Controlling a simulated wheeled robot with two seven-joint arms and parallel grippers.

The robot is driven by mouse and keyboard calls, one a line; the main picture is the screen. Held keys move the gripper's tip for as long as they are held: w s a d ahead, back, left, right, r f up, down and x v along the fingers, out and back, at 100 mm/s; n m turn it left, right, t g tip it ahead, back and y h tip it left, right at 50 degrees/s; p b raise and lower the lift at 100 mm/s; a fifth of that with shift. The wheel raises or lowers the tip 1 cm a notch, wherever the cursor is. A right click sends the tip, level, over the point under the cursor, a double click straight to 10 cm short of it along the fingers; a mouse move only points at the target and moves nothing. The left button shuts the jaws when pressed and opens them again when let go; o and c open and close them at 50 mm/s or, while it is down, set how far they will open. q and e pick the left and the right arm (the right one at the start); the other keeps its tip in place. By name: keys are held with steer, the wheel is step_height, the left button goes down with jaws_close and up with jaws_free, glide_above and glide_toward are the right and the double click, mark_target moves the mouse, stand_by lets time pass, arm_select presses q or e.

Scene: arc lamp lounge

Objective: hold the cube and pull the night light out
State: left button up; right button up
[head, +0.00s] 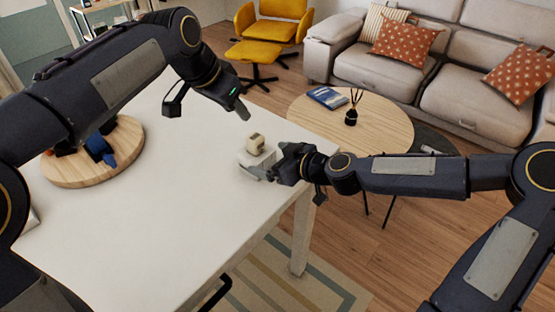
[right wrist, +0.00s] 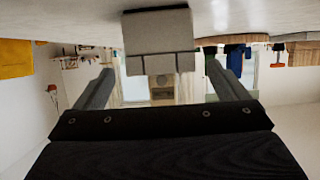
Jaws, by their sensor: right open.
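A pale grey-white cube (head: 257,162) stands on the white table near its right edge. The small beige night light (head: 256,143) sits upright at the top of the cube. My right gripper (head: 264,165) is open at the cube, coming from the right. In the right wrist view, which looks upside down, the cube (right wrist: 158,32) lies ahead between the two spread fingers, with gaps on both sides. I cannot make out the night light clearly there. My left gripper (head: 242,107) hangs above and behind the cube, pointing down, apart from the night light. Its finger gap is not clear.
A round wooden board (head: 70,178) with dark and blue items is at the table's left. The white table (head: 180,210) is clear in its middle. Beyond its right edge stands a round coffee table (head: 385,125) with a book (head: 327,97) and a diffuser (head: 352,112).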

mark_target(256, 156)
steer(key=x, duration=0.6)
steer(key=c, duration=1.3)
